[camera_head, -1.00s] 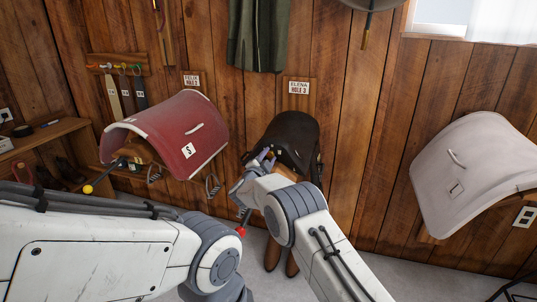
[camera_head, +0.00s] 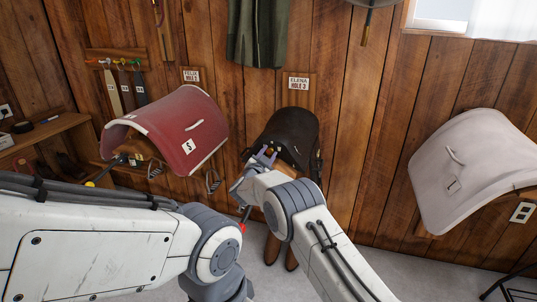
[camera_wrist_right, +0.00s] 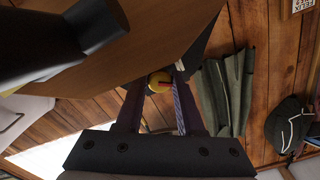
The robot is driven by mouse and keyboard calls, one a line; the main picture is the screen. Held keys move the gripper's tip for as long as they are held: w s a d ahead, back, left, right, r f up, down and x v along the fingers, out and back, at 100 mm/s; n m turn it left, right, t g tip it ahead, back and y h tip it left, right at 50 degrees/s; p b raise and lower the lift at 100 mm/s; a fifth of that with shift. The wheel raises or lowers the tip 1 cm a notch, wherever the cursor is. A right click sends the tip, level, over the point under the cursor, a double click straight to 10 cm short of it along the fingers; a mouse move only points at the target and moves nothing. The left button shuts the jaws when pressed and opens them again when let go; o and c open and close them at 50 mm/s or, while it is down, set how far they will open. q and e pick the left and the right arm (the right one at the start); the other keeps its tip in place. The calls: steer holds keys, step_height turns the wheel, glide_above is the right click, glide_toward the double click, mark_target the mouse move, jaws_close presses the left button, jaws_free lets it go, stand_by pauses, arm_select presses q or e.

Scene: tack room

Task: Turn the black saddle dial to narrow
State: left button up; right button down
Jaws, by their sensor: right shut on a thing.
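The black saddle (camera_head: 290,128) hangs on the wood wall in the middle of the head view, under a name plate. My right gripper (camera_head: 266,156) reaches to its left front edge. The saddle's dark underside (camera_wrist_right: 95,25) fills the upper left there. The dial's setting marks cannot be read.
Brown boots (camera_head: 281,252) stand below the black saddle. A green garment (camera_head: 257,35) hangs above. Wall between the black and white saddles is clear.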

steer(key=shift+f, duration=0.15)
steer(key=c, duration=0.6)
jaws_free()
steer(key=shift+o, duration=0.2)
steer(key=v, duration=1)
steer(key=shift+s, duration=0.3)
